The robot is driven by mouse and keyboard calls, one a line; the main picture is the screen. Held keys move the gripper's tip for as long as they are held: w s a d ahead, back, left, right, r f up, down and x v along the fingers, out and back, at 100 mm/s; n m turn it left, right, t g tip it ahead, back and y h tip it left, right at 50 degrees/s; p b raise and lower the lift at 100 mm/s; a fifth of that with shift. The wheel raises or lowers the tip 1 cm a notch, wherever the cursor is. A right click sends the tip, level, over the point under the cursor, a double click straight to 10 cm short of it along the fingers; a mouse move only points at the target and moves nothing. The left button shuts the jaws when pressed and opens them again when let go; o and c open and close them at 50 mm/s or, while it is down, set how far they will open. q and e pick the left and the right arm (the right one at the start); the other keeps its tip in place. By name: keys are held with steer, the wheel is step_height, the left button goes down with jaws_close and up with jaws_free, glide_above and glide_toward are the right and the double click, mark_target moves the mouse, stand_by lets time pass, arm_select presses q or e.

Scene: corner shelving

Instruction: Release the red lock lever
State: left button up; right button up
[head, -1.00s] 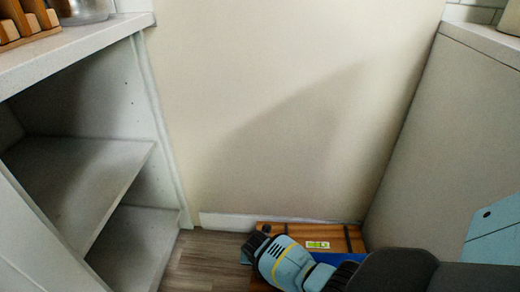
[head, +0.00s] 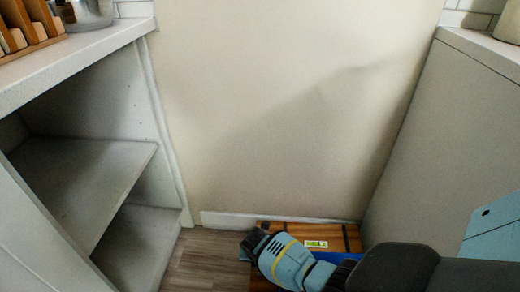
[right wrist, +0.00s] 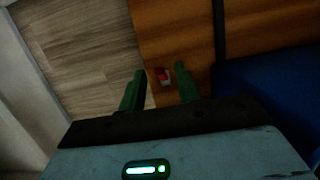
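My left gripper does not show.
The wooden piece has dark straps and a green and white label (head: 316,244), with something blue (right wrist: 260,85) beside it. White shelving (head: 80,185) stands at the left and a grey cabinet side (head: 440,130) at the right. Wood floor (head: 210,260) is clear between.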

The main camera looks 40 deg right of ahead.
steer(key=p+v, duration=0.2)
steer(key=v, duration=0.3)
steer(key=shift+w+p, duration=0.15)
steer(key=shift+p, duration=0.15)
steer(key=shift+r, duration=0.2)
